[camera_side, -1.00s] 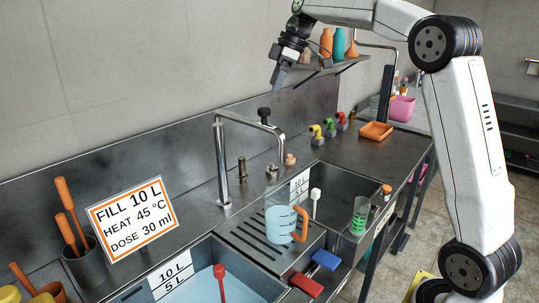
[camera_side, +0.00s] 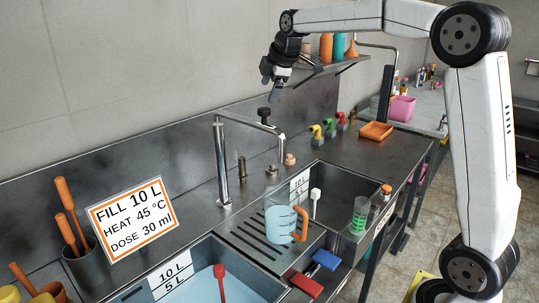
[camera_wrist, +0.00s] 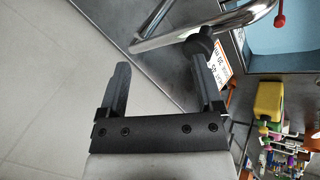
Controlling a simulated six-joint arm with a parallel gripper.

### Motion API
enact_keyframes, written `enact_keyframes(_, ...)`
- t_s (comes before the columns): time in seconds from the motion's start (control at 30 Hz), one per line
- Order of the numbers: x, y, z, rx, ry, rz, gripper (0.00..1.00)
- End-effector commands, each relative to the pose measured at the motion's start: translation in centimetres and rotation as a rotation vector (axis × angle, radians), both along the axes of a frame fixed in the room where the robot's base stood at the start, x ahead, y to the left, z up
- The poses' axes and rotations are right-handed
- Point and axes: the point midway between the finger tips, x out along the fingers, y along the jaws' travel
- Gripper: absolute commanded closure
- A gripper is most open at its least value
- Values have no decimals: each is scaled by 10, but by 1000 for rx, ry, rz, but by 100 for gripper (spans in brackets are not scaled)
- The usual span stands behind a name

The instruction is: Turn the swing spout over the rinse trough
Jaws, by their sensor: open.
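The swing spout (camera_side: 245,122) is a chrome pipe on an upright post behind the sink, with a black knob (camera_side: 264,112) on top. Its horizontal arm points right, and its down-turned end hangs near the back of the ribbed drainboard and the right basin (camera_side: 345,183). I cannot tell which basin is the rinse trough. My gripper (camera_side: 274,94) is open and empty, just above the knob in the side view. In the wrist view the gripper (camera_wrist: 160,72) has its right finger close to the knob (camera_wrist: 198,46); contact is unclear. The spout (camera_wrist: 220,27) also shows there.
A measuring jug (camera_side: 281,222) with blue liquid stands on the drainboard (camera_side: 245,238). The left basin (camera_side: 205,288) holds water and a red tool. A sign (camera_side: 132,220) stands at left. A shelf (camera_side: 325,70) with bottles is close behind my gripper.

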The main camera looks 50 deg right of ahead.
Motion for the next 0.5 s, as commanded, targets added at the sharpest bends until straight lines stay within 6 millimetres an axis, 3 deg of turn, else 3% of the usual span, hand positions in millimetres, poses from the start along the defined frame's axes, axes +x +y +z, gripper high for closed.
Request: enact_keyframes(0.5,9,18,-1,-261,-158,172,16)
